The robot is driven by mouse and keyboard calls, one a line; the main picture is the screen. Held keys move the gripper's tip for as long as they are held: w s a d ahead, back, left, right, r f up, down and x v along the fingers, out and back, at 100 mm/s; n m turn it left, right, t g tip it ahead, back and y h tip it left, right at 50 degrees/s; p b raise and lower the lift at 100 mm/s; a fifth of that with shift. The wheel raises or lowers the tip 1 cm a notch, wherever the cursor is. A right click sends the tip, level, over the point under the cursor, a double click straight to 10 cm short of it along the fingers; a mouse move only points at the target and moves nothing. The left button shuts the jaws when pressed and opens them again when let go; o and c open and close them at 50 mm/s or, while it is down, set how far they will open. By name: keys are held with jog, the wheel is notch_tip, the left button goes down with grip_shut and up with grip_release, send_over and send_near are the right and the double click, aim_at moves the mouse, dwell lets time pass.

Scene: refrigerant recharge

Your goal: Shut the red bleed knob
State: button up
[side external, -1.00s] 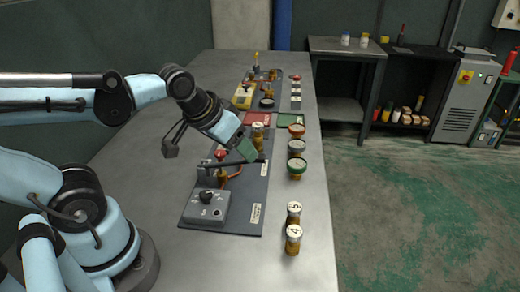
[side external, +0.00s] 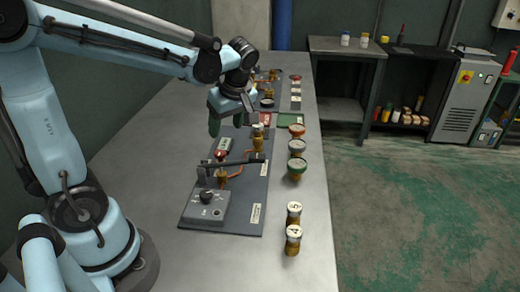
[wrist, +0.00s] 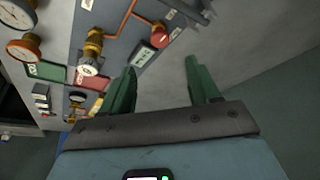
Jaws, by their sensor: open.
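The red bleed knob (side external: 221,154) is a small round red cap on the grey board (side external: 242,215), and it also shows at the upper middle of the wrist view (wrist: 160,36). A small display with a pale face (side external: 224,144) sits close behind it. My gripper (side external: 228,122) is above the far-left part of the board, pointing down. In the wrist view its two green fingers (wrist: 161,68) are apart with nothing between them. The red knob is beyond the fingertips, not touching them. The knob's exact turn position is too small to tell.
A dark bar (side external: 232,162) crosses above the board near the knob. A brass valve (side external: 258,140) and copper pipe stand to the right. A grey dial box (side external: 205,206) is at the front. Several capped gauges and cylinders line the right table edge. The table's left side is clear.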

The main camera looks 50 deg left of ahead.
aim_at(220, 153)
jog(key=x, duration=1)
jog(key=shift+f, duration=0.25)
jog(key=c, duration=1)
jog(key=shift+c, duration=0.2)
